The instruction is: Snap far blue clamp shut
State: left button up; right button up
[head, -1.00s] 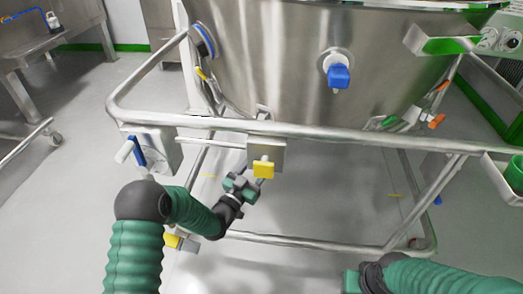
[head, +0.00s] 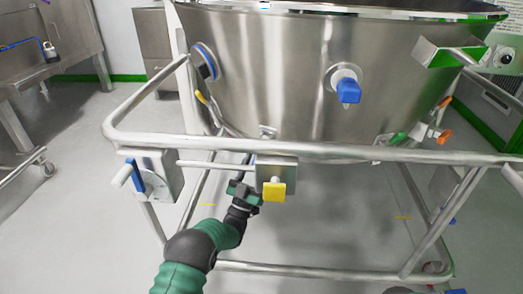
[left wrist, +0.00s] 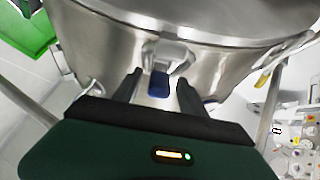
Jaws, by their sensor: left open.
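In the head view my left gripper (head: 243,192) is low under the frame's front rail, left of a yellow knob, and points away from me. In the left wrist view its two dark fingers (left wrist: 158,88) are apart, with a blue tab (left wrist: 159,84) showing between them. The tab hangs under a metal bracket on the steel vessel (left wrist: 110,50); contact cannot be told. In the head view a blue clamp (head: 348,91) is on the vessel's front, and a blue-edged round fitting (head: 205,62) is at its left. I cannot tell which blue part the wrist sees. My right gripper is not in view.
A tubular steel rail (head: 330,151) crosses in front of the vessel. The yellow knob (head: 274,190) on its box and a blue-handled box (head: 150,177) hang below it. Orange and green fittings (head: 398,138) are at the right.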

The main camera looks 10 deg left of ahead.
pick_arm(q)
jog(key=x, duration=0.3)
jog(key=shift+w+d+r, duration=0.15)
jog(key=shift+r, duration=0.05)
grip_shut()
dwell(1.3)
